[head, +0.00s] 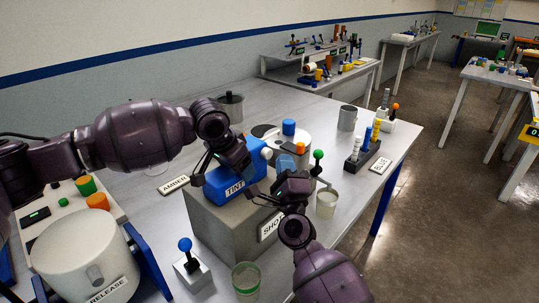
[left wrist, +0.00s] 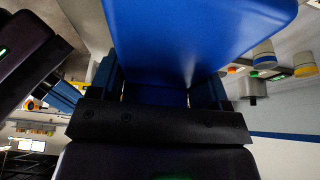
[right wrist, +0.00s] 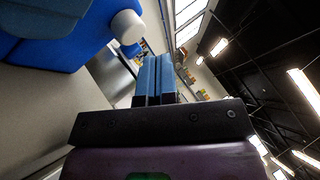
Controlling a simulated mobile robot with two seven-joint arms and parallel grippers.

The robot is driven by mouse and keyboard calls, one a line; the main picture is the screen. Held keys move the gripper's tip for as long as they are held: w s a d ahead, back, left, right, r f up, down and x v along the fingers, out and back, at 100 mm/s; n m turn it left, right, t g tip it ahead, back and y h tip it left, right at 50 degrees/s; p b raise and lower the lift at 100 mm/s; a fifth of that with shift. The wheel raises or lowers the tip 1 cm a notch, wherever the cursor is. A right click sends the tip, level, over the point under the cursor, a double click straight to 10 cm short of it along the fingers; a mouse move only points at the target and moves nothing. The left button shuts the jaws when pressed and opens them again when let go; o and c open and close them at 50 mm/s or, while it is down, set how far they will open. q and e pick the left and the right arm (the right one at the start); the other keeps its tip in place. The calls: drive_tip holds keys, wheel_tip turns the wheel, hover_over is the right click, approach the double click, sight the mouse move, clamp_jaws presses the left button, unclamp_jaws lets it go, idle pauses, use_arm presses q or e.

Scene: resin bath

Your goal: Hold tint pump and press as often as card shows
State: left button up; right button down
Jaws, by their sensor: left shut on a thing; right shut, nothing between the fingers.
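The tint pump (head: 232,180) is a blue body marked TINT, resting on a grey block (head: 215,225), with a white nub (head: 267,153) at its right end. My left gripper (head: 206,165) is shut on the pump's left part; the blue body fills the left wrist view (left wrist: 195,40). My right gripper (head: 262,196) is shut and empty beside the block's right side. In the right wrist view its closed fingertips (right wrist: 154,65) are apart from the nub (right wrist: 127,27). A white card (head: 269,229) on the block's face reads SHO, the rest hidden by my right arm.
A blue-knobbed lever (head: 185,245) and a green-banded cup (head: 246,284) stand in front. A pale cup (head: 326,205) and green-knobbed stick (head: 318,157) are right. AMBER (head: 174,184) and BLUE (head: 381,165) cards lie on the table. A RELEASE drum (head: 85,260) stands left.

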drive_tip(key=shift+w+a, duration=0.65)
drive_tip(key=shift+a, duration=0.25)
drive_tip(key=shift+d, duration=0.1)
idle(0.4)
drive_tip(key=shift+s+d, duration=0.7)
drive_tip(key=shift+d, duration=0.15)
drive_tip(key=s+d, duration=0.4)
drive_tip(key=d, duration=0.1)
drive_tip(key=shift+d, duration=0.35)
idle(0.7)
drive_tip(key=shift+s, duration=0.1)
use_arm(q)
drive_tip(key=o, duration=1.2)
drive_tip(key=shift+r, duration=0.15)
